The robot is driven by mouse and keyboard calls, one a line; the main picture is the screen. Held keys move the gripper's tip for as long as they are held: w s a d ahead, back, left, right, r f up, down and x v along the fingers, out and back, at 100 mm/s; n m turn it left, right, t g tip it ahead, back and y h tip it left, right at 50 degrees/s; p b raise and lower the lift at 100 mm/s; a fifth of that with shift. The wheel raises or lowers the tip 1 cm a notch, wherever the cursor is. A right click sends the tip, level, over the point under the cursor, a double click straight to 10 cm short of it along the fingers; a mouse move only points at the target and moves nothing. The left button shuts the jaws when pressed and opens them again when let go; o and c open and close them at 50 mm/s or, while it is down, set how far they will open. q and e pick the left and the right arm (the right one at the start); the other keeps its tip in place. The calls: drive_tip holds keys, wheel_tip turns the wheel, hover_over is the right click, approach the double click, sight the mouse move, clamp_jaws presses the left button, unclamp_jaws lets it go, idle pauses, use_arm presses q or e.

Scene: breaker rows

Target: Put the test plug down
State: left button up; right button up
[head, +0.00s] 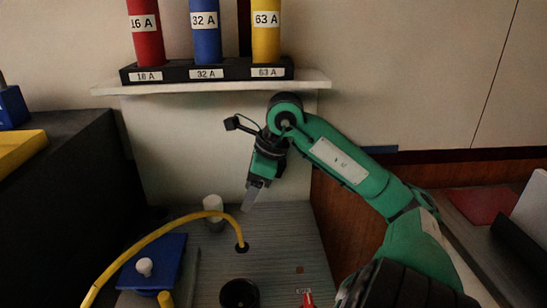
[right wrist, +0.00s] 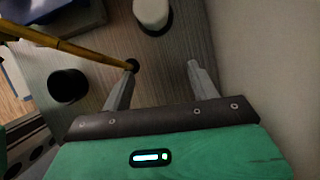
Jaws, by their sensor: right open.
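No piece is clearly marked as the test plug. A white-topped cylinder (head: 212,208) stands upright at the back of the grey bench, and it also shows at the top of the right wrist view (right wrist: 152,14). A yellow cable (head: 150,237) arches over to a small dark round spot (head: 241,247) on the bench. My right gripper (head: 250,199) points down above the bench, right of the white cylinder. In the right wrist view its two fingers (right wrist: 162,68) are spread with nothing between them. My left gripper does not show.
A dark cup (head: 239,293) stands at the bench front. A blue box (head: 153,262) with a white knob sits left. A shelf (head: 215,86) above holds red, blue and yellow cylinders in a black rack. A wall closes off the back.

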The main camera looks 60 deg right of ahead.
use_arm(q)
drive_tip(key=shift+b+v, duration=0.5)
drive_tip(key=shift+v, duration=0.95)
use_arm(e)
drive_tip(key=shift+s+d, duration=0.45)
drive_tip(key=shift+s, duration=0.25)
drive_tip(key=shift+s+d, duration=0.45)
drive_tip(key=shift+s, duration=0.3)
drive_tip(key=shift+s+d, duration=0.45)
drive_tip(key=shift+s, duration=0.25)
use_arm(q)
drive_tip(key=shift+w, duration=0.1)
